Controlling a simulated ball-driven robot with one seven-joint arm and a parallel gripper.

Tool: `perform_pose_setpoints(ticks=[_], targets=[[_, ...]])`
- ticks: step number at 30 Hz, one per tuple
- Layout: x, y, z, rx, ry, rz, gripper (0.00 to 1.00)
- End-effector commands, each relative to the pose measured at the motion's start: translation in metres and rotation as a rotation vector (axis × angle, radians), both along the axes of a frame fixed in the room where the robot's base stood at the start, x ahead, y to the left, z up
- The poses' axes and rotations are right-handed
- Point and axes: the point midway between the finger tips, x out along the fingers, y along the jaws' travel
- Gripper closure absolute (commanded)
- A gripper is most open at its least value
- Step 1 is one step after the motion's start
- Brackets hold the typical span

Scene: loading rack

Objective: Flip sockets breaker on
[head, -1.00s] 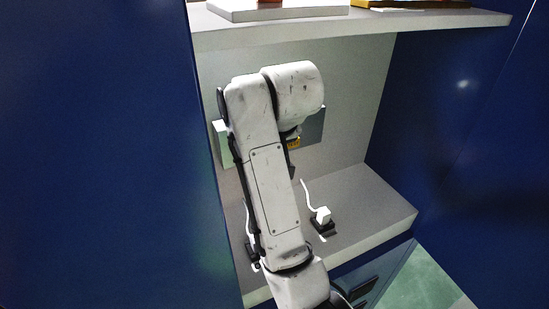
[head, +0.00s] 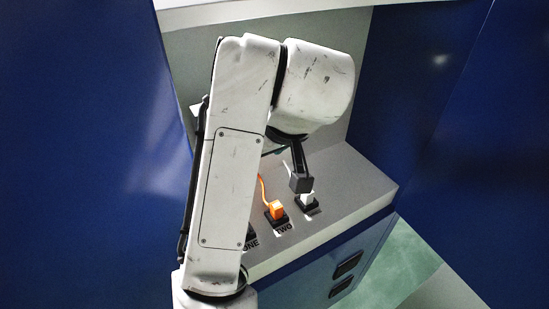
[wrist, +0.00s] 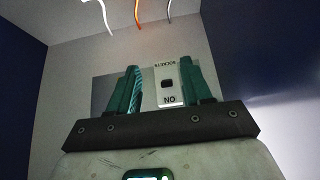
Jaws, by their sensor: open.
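The sockets breaker (wrist: 167,84) shows in the wrist view as a white plate with a small dark switch on a grey panel. Its lettering appears upside down, with "SOCKETS" above the switch and "ON" below it. I cannot tell which way the switch is set. My gripper (wrist: 160,72) is open, with teal fingers on either side of the plate in the picture. Nothing is between the fingers but the breaker behind; contact cannot be made out. In the head view my arm hides the breaker and most of the panel.
An orange plug (head: 276,210) and a white plug (head: 308,198) stand in sockets on the grey ledge (head: 345,212), with labels "ONE" and "TWO" partly visible. Blue walls (head: 425,80) close in both sides. A shelf (head: 250,10) overhangs the bay.

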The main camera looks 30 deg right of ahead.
Motion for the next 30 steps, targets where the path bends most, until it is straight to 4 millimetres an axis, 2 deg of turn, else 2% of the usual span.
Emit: perform_pose_setpoints(ticks=[3, 9, 26, 30], targets=[[-0.017, 0.001, 0.000, 0.002, -0.002, 0.000, 0.51], [-0.033, 0.000, 0.000, 0.001, 0.000, 0.000, 0.51], [-0.034, -0.001, 0.000, -0.002, 0.001, -0.001, 0.51], [-0.033, -0.014, -0.008, -0.038, -0.007, -0.019, 0.51]])
